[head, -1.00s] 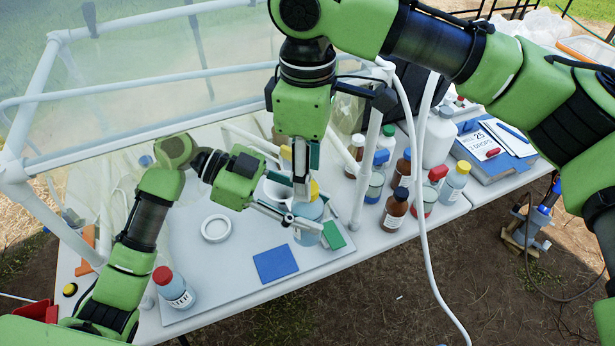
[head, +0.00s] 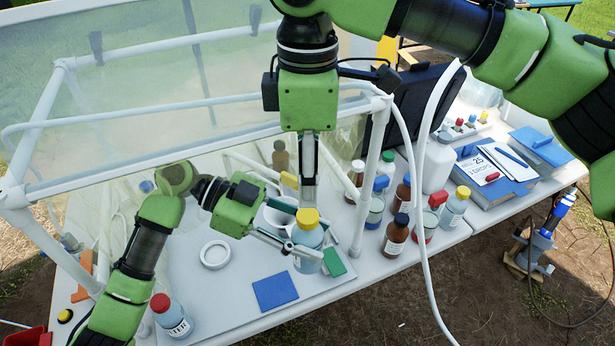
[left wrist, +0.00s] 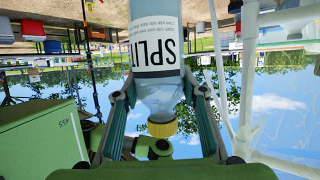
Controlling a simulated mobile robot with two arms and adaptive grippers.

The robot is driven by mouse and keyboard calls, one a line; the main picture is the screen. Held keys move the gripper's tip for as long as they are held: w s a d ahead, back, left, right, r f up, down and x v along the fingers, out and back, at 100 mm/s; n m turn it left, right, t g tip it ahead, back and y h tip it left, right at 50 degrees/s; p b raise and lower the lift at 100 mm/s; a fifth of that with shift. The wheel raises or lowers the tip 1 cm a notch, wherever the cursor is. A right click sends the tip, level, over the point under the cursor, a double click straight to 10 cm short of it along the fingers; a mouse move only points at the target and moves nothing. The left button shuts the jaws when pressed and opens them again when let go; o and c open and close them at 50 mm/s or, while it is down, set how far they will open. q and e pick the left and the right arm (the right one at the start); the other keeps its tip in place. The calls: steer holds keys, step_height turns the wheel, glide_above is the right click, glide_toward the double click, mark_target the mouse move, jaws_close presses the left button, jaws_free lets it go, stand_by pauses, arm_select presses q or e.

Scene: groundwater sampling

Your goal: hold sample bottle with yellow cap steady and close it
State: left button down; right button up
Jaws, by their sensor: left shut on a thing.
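The sample bottle (head: 308,259) is clear with bluish contents and stands upright at the front of the white board. Its yellow cap (head: 307,218) sits on its neck. My left gripper (head: 311,254) is shut around the bottle from the left. In the left wrist view the bottle (left wrist: 155,45) appears upside down between the two fingers, with a "SPLIT" label and the yellow cap (left wrist: 162,128) on its neck. My right gripper (head: 308,203) points straight down just above the cap. Its fingers are seen edge-on, so their gap and any contact with the cap are unclear.
A blue square (head: 275,292) and a white ring (head: 215,254) lie on the white board (head: 200,290). A red-capped bottle (head: 172,316) stands front left. Several bottles, including a brown one (head: 395,238), stand to the right. A white pipe frame (head: 358,215) rises close by.

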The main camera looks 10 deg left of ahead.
mark_target(308, 215)
steer(key=shift+f, duration=4.05)
jaws_close()
steer(key=shift+o, duration=0.7)
jaws_free()
